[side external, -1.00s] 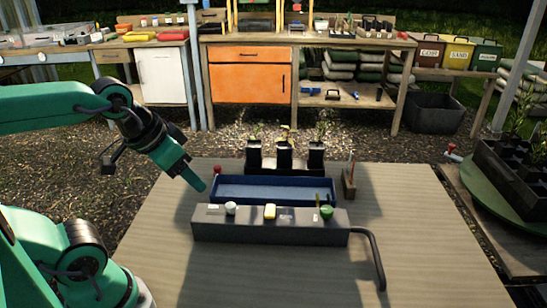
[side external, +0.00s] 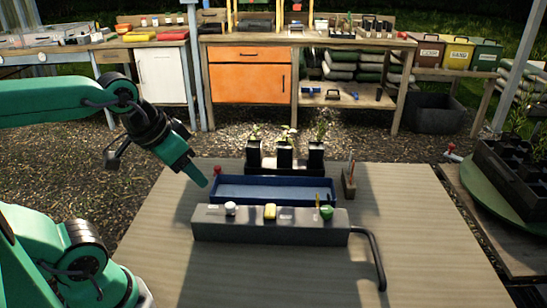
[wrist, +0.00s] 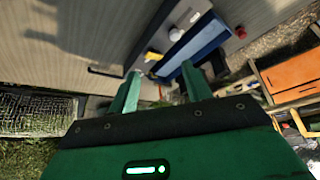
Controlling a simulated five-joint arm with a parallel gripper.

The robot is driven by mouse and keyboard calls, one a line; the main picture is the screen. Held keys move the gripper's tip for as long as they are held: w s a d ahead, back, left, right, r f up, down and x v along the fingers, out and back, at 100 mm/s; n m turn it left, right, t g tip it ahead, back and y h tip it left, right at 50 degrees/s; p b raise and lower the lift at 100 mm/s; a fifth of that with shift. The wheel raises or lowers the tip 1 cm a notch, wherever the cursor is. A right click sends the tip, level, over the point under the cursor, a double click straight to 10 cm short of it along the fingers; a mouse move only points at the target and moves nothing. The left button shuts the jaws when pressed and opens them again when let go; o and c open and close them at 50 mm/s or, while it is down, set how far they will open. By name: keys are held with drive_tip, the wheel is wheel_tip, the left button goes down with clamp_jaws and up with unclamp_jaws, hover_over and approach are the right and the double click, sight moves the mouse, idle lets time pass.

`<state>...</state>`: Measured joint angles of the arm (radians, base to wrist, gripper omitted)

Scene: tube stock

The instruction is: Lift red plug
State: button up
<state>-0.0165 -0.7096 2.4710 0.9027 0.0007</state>
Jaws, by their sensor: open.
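A small red plug (side external: 217,170) stands behind the left end of the blue tray (side external: 240,197) in the side view. In the wrist view the red plug (wrist: 241,33) shows just past the tray's end, to the right of my fingers. My gripper (side external: 204,182) is open and empty, in the air left of the tray and close to the plug in the picture. I cannot tell the distance between them. In the wrist view my gripper (wrist: 161,68) has its two green fingers apart.
A dark grey block (side external: 275,229) in front of the tray carries a white plug (side external: 230,209), a yellow plug (side external: 270,212) and a green plug (side external: 326,213). A bent black hose (side external: 374,255) leaves its right end. Potted seedlings (side external: 284,155) stand behind the tray. The table's front is clear.

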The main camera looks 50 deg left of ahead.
drive_tip(key=w+a+n+g, duration=0.2)
drive_tip(key=w+a, duration=0.3)
drive_tip(key=w, duration=0.4)
drive_tip(key=n+g, duration=0.3)
drive_tip(key=n, duration=0.1)
hover_over(218, 167)
drive_tip(key=f, duration=1.5)
drive_tip(key=shift+s+d+f, duration=0.15)
drive_tip(key=shift+d+f, duration=0.15)
drive_tip(key=shift+f, duration=0.1)
drive_tip(key=shift+a+f, duration=0.3)
drive_tip(key=shift+f, duration=0.05)
drive_tip(key=shift+f, duration=0.1)
drive_tip(key=shift+f, duration=1.2)
drive_tip(key=shift+f, duration=0.1)
